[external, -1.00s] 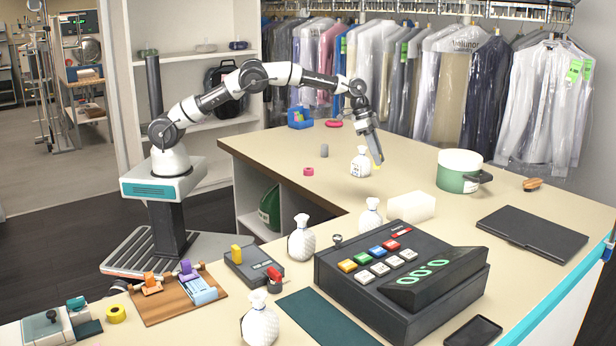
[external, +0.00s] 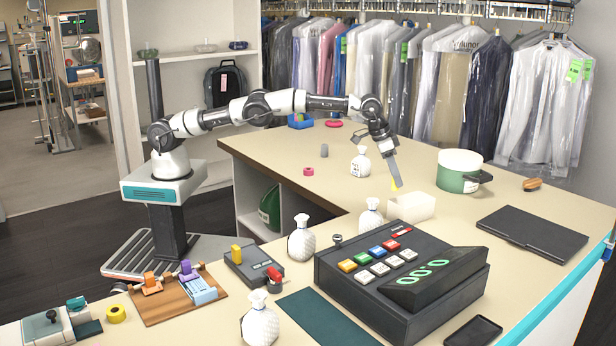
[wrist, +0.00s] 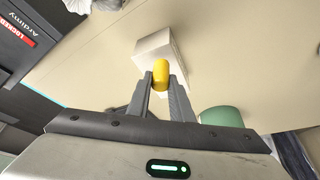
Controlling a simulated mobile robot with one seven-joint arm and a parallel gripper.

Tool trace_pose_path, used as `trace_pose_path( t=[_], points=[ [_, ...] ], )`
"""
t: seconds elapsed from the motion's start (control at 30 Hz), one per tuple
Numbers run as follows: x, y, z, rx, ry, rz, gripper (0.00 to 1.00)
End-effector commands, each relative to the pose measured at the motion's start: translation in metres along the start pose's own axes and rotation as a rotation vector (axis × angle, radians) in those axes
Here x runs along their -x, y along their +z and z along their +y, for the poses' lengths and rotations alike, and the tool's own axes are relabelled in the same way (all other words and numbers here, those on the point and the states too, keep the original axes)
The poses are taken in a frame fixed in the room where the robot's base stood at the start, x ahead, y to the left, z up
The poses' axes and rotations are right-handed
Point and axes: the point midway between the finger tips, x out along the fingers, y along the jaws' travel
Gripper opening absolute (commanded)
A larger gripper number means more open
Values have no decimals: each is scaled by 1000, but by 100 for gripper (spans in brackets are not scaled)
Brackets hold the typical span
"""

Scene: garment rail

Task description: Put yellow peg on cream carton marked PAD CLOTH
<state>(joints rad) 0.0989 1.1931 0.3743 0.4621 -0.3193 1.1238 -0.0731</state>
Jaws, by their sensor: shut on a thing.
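The yellow peg (external: 396,186) is held at the tip of my gripper (external: 394,180). In the wrist view the yellow peg (wrist: 160,72) sits between the two fingertips (wrist: 161,84), which are shut on it. The cream carton (external: 411,208) lies on the counter just below and right of the peg in the external view. In the wrist view the carton (wrist: 152,47) shows right behind the peg. The gap between peg and carton cannot be judged. No marking on the carton can be read.
A green and white pot (external: 458,172) stands right of my gripper. White tied sacks stand at the back (external: 361,162) and near the carton (external: 371,214). A dark till (external: 400,280) is in front. A black flat case (external: 532,234) lies to the right.

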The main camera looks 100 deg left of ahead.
Motion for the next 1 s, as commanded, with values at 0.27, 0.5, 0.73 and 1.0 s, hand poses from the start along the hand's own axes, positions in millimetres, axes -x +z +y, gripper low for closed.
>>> trace_pose_path(
  t=[0.27,0.5,0.73,1.0],
  points=[
    [-28,12,0,-1,0,-2,0],
    [-35,15,0,-1,0,2,0],
    [-38,16,0,0,0,1,25],
    [-38,16,-1,-1,0,1,38]
  ],
)
